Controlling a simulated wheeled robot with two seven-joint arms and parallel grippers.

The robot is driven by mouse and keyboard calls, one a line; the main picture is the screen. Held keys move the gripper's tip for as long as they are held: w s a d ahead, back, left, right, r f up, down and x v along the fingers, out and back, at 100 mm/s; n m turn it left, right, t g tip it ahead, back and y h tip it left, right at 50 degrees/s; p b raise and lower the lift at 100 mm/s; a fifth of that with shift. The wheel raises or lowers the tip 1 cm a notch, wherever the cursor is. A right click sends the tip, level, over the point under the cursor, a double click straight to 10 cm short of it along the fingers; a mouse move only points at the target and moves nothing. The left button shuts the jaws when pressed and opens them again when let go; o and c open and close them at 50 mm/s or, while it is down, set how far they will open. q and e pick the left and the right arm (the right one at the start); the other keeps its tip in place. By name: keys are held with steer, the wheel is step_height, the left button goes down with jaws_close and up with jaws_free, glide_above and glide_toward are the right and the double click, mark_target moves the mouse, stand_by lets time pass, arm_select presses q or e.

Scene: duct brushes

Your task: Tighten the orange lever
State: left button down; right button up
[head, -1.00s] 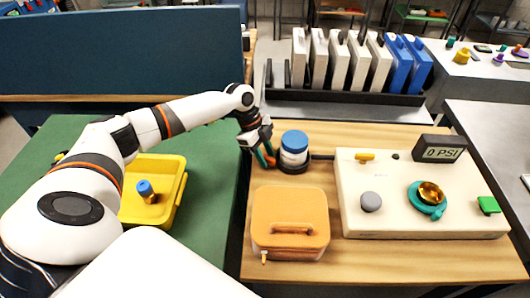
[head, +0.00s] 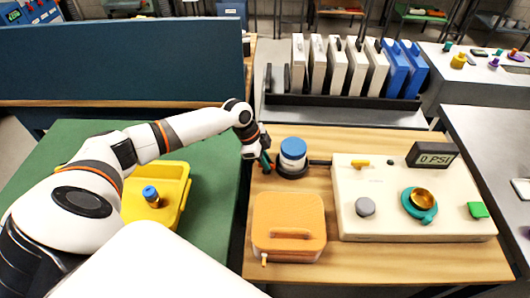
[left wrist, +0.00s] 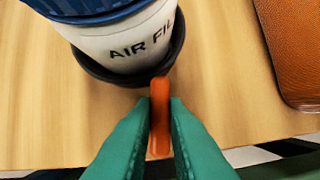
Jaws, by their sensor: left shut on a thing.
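The orange lever (left wrist: 160,115) shows in the left wrist view, at the near side of the black base of a white canister. My left gripper (left wrist: 160,130) has its two green fingers shut on the lever, one on each side. In the head view my left gripper (head: 266,162) is just left of the canister, and the lever is hidden there. The canister (head: 292,153) is white with a blue lid and stands upright in a black ring base (head: 292,174). In the left wrist view its side (left wrist: 130,42) reads "AIR FIL". My right gripper is not in view.
An orange case (head: 289,215) stands in front of the canister. A cream console (head: 385,222) with a "0 PSI" display (head: 433,155) stands to the right, joined by a dark pipe. A yellow tray (head: 180,200) lies left. A rack of white and blue panels (head: 350,98) stands behind.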

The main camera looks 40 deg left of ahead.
arm_select(q)
steer(key=shift+n, duration=0.3)
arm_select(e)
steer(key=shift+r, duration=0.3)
arm_select(q)
steer(key=c, duration=1.4)
jaws_free()
steer(key=shift+c, duration=0.2)
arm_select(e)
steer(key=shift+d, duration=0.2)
arm_select(q)
steer(key=shift+r, duration=0.1)
steer(key=b+v, duration=0.1)
steer(key=v, duration=1.1)
steer(key=shift+b, duration=0.35)
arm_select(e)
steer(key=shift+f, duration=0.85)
arm_select(q)
steer(key=shift+s+d, duration=0.1)
steer(key=shift+s, duration=0.05)
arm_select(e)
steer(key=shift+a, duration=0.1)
